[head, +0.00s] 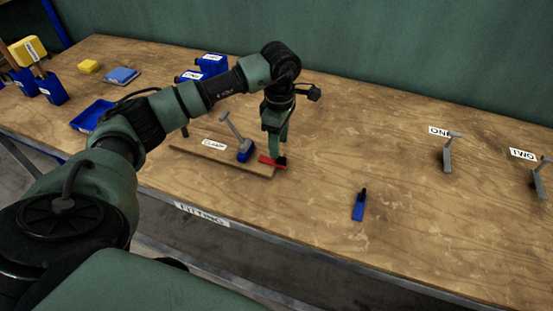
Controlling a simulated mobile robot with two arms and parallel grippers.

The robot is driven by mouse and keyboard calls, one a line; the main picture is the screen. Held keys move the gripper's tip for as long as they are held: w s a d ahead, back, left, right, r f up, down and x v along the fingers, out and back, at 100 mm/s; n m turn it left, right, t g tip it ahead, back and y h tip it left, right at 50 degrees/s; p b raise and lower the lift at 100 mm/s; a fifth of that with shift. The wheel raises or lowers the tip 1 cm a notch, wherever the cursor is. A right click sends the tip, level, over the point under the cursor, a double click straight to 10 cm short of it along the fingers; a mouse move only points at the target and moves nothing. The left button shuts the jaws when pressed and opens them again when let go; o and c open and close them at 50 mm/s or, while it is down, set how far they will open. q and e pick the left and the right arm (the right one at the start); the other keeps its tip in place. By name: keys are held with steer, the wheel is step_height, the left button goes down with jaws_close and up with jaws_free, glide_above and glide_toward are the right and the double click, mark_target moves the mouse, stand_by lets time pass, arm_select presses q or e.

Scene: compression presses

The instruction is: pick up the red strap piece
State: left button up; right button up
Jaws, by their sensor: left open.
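The red strap piece (268,162) is a small flat red strip at the right end of a low wooden board (215,155) on the table. My left gripper (281,160) points down directly at its right end. The fingers hide part of the strip, and I cannot tell whether they touch it. The left gripper is open. My right gripper does not show in the head view.
A grey lever press with a blue block (244,152) stands on the board, left of the strip. A blue piece (358,206) lies to the right. Grey presses stand by labels ONE (447,155) and TWO (539,180). A blue tray (92,115) sits at left. The table between is clear.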

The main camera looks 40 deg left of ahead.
arm_select(q)
steer(key=f, duration=0.1)
steer(key=f+p, duration=0.1)
steer(key=f, duration=0.1)
steer(key=f+p, duration=0.1)
steer(key=shift+s+d+f, duration=0.2)
steer(key=shift+d+f, duration=0.15)
steer(key=shift+d, duration=0.05)
steer(key=shift+f, duration=0.4)
steer(key=shift+c, duration=0.4)
jaws_close()
steer(key=shift+r, duration=0.1)
